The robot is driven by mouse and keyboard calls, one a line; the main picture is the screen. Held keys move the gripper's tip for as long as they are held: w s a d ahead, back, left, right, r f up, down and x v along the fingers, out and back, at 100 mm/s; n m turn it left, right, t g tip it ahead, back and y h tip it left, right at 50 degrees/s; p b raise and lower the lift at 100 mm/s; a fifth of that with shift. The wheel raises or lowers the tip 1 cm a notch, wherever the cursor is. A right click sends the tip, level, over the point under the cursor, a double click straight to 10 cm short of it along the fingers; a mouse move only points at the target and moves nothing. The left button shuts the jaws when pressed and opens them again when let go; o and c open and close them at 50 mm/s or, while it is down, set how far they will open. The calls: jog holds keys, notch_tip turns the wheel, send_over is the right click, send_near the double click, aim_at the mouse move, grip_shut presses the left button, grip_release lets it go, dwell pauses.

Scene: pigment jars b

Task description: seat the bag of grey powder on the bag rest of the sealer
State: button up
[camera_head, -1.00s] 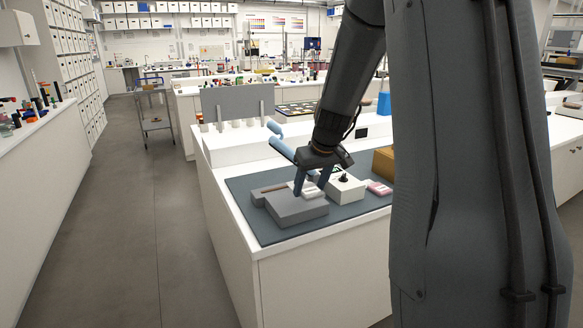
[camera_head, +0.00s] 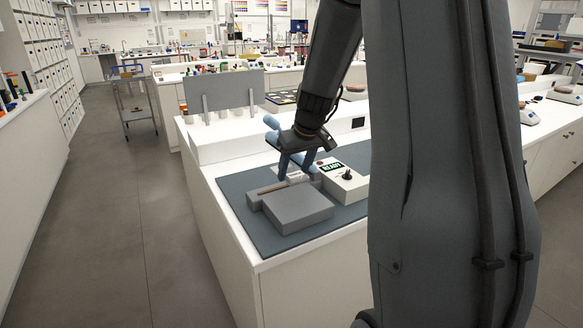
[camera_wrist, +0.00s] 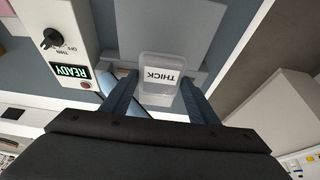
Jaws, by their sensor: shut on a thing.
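My gripper (camera_head: 290,172) reaches down over the sealer and is shut on a clear bag with a white label reading THICK (camera_wrist: 158,98). In the wrist view the bag lies between my two dark blue fingers (camera_wrist: 160,80), and its far end borders the grey bag rest (camera_wrist: 165,35). In the head view the bag rest (camera_head: 298,209) is a flat grey block in front of my gripper. The bag is mostly hidden there by the fingers. I cannot tell whether it touches the rest. The sealer's control box (camera_head: 345,185) has a black knob and a green READY display.
A blue lever (camera_head: 272,138) rises behind my gripper, close to it. The dark mat (camera_head: 240,210) is bare left of the sealer. A grey panel (camera_head: 225,95) stands at the back of the bench. My arm hides the bench's right part.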

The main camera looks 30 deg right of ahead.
jog(key=shift+s, duration=0.15)
dwell(0.4)
jog(key=shift+f, duration=0.1)
jog(key=b, duration=0.5)
send_over(292, 196)
jog(key=s, duration=0.2)
jog(key=shift+w+f, duration=0.1)
jog(key=shift+f, duration=2.5)
jog(key=shift+f+b, duration=0.4)
jog(key=shift+f, duration=0.35)
jog(key=o, duration=1.1)
jog(key=shift+o, duration=0.2)
jog(key=shift+r, duration=0.15)
jog(key=shift+r+p, duration=2.25)
jog(key=shift+r, duration=0.65)
